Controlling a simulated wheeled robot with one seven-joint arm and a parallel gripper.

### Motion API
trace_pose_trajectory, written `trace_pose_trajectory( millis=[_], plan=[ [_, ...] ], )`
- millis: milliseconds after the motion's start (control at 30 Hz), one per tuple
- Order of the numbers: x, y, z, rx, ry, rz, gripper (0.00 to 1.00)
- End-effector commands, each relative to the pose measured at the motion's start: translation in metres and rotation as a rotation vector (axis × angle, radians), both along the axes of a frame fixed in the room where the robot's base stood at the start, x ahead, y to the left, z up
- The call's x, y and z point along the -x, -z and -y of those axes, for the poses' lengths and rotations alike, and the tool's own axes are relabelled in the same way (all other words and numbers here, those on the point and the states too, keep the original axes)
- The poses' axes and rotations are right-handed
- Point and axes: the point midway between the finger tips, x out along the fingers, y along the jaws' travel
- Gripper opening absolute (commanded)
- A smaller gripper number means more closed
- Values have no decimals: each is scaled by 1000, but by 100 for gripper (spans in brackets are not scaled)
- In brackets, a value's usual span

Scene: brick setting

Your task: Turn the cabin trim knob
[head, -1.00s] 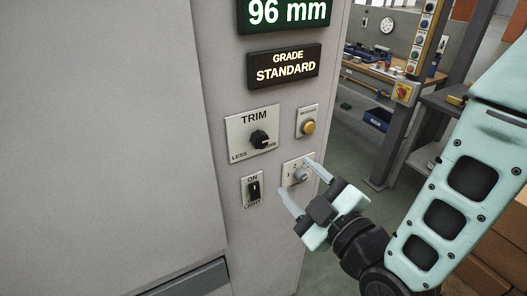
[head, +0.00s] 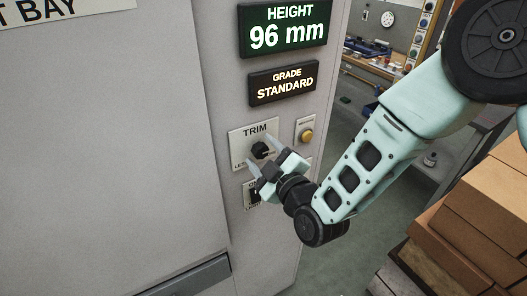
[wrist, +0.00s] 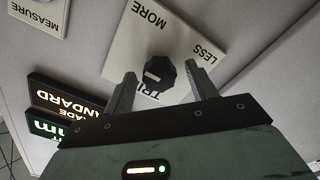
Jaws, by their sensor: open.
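The black trim knob (head: 260,150) sits on a pale plate (head: 240,137) marked TRIM, LESS and MORE, on the grey cabinet front. My gripper (head: 261,158) is open, with its fingertips close to the knob in the head view. In the wrist view the faceted knob (wrist: 158,72) with a light pointer mark lies between and just beyond the two fingers of my gripper (wrist: 162,82). The fingers look apart from the knob on both sides. Whether the tips reach the knob's depth I cannot tell.
A HEIGHT display (head: 285,37) reads 96 mm, above a GRADE display (head: 283,82) reading STANDARD. A yellow button (head: 306,134) is right of the trim plate. The black light switch (head: 252,193) below is partly hidden by my gripper.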

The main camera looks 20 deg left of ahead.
Motion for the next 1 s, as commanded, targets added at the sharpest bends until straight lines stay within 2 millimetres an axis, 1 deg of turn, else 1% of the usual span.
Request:
trace_pose_trajectory(
  millis=[133,167,200,267,300,667,867,1000],
  plan=[
    [0,0,0,0,0,0,57],
    [0,0,0,0,0,0,51],
    [0,0,0,0,0,0,40],
    [0,0,0,0,0,0,24],
    [0,0,0,0,0,0,12],
    [0,3,1,-23,0,-27,12],
    [0,5,1,-93,1,-105,12],
    [-1,7,1,-166,1,-191,12]
  ],
)
